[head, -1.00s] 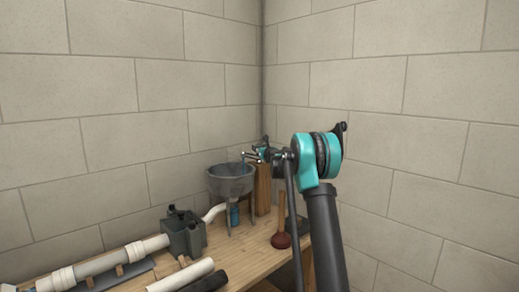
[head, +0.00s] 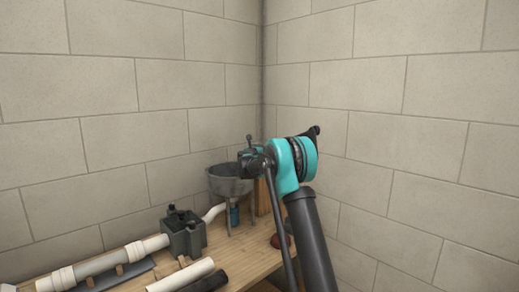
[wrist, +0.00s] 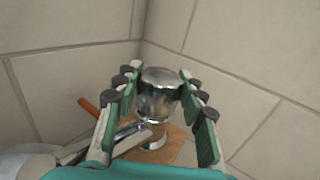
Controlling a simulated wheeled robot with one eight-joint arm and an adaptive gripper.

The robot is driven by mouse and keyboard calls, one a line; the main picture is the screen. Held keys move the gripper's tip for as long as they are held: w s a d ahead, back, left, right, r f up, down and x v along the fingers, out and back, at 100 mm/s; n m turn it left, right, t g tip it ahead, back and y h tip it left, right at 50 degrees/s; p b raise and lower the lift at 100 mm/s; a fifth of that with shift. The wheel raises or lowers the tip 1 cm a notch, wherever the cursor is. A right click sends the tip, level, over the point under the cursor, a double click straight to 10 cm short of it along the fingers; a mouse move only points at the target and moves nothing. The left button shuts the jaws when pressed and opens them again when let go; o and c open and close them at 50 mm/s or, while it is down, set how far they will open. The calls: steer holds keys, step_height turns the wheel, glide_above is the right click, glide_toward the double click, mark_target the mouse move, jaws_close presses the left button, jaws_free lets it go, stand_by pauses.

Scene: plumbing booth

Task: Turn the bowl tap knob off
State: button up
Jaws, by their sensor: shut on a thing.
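The chrome bowl tap knob (wrist: 158,98) shows in the wrist view, rounded and shiny, between the two fingers of my gripper (wrist: 157,82). The fingers, green with dark pads, are closed on its left and right sides. A metal spout (wrist: 127,137) runs from below the knob toward the lower left. In the head view my gripper (head: 248,166) is small and dark in front of the grey bowl's back right rim, and my arm hides the tap. The grey bowl (head: 230,184) stands on legs on the bench.
The wooden bench (head: 235,252) carries a dark grey box (head: 184,234), white pipes (head: 180,276) and a black pipe (head: 208,282). A wooden post (head: 263,197) stands beside the bowl. Block walls meet in a corner close behind. A plunger's reddish cup (head: 275,241) is partly hidden by my arm.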

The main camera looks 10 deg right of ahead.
stand_by(0.3)
steer(key=o, duration=1.2)
steer(key=v, duration=0.7)
steer(key=shift+s+a, duration=0.1)
steer(key=shift+s, duration=0.15)
